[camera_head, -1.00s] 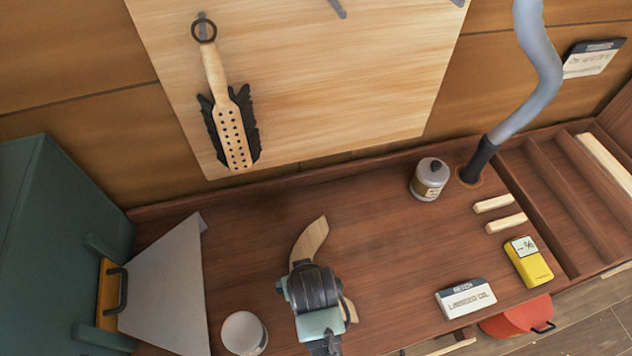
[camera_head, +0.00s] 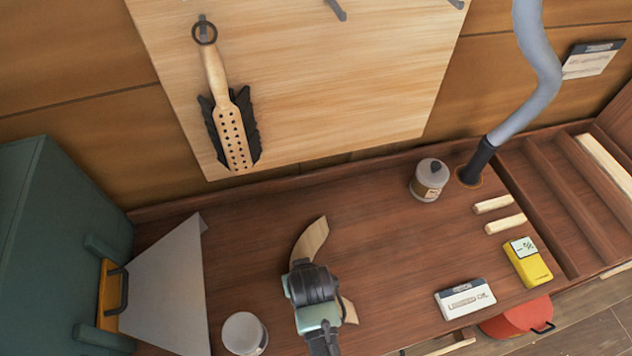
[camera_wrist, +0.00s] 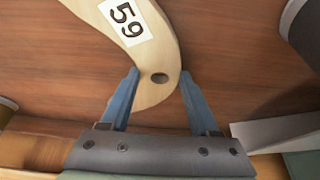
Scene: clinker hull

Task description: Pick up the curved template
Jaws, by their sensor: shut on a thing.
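The curved template (camera_head: 311,240) is a pale wooden crescent over the brown bench. One end shows beyond my gripper and a short piece of the other end shows at its right side. In the wrist view the template (camera_wrist: 157,52) carries a white label reading 59 and has a small dark hole between my fingers. My gripper (camera_wrist: 160,77) is shut on the template, with one blue finger on each side of it. In the head view my gripper (camera_head: 312,272) covers its middle. I cannot tell whether the template is clear of the bench.
A white pot (camera_head: 244,334) stands close on the left, beside a grey metal sheet (camera_head: 168,290). A lidded jar (camera_head: 429,180), a labelled box (camera_head: 465,299) and a yellow device (camera_head: 527,262) are to the right. Bench between template and jar is clear.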

